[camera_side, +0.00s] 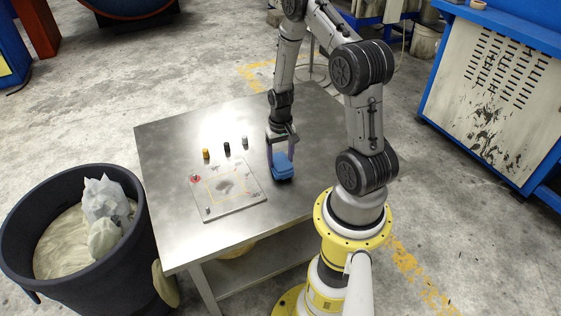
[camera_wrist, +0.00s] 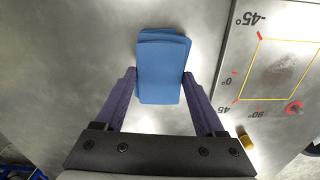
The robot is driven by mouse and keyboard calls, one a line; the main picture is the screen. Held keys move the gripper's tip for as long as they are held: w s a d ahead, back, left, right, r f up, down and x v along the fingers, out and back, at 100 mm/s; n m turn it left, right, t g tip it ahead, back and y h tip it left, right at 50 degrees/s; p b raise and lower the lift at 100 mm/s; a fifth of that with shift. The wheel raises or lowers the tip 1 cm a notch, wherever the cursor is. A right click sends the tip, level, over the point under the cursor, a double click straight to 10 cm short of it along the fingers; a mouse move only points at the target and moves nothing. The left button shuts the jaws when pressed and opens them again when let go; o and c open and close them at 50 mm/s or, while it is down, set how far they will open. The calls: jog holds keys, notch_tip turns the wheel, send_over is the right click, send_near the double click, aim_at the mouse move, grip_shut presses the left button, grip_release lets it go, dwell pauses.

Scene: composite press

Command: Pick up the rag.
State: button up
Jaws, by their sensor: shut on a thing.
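The rag is a folded blue cloth (camera_side: 283,167) at the table's right part, to the right of the marked plate in the side view. In the wrist view the rag (camera_wrist: 161,68) shows as a blue rectangle between the fingers. My gripper (camera_side: 281,158) points down and is shut on the rag, with a finger at each side of it; it also shows in the wrist view (camera_wrist: 159,85). I cannot tell whether the rag's underside touches the table.
A flat plate (camera_side: 222,204) with a yellow outline and angle marks lies on the metal table (camera_side: 165,150). Several small bottles, one an orange one (camera_side: 206,153), stand behind it. A dark bin (camera_side: 130,262) with crumpled material stands left of the table. The table's back is clear.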

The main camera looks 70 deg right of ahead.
jog(key=s+a+r, duration=0.1)
jog(key=r, duration=0.1)
jog(key=s+a+r, duration=0.1)
jog(key=r, duration=0.1)
jog(key=s+a+r, duration=0.1)
jog(key=r, duration=0.2)
jog(key=shift+s, duration=0.1)
jog(key=s+a+r, duration=0.4)
jog(key=s+a, duration=0.2)
jog(key=s, duration=0.1)
jog(key=shift+a+r, duration=0.15)
jog(key=shift+a, duration=0.15)
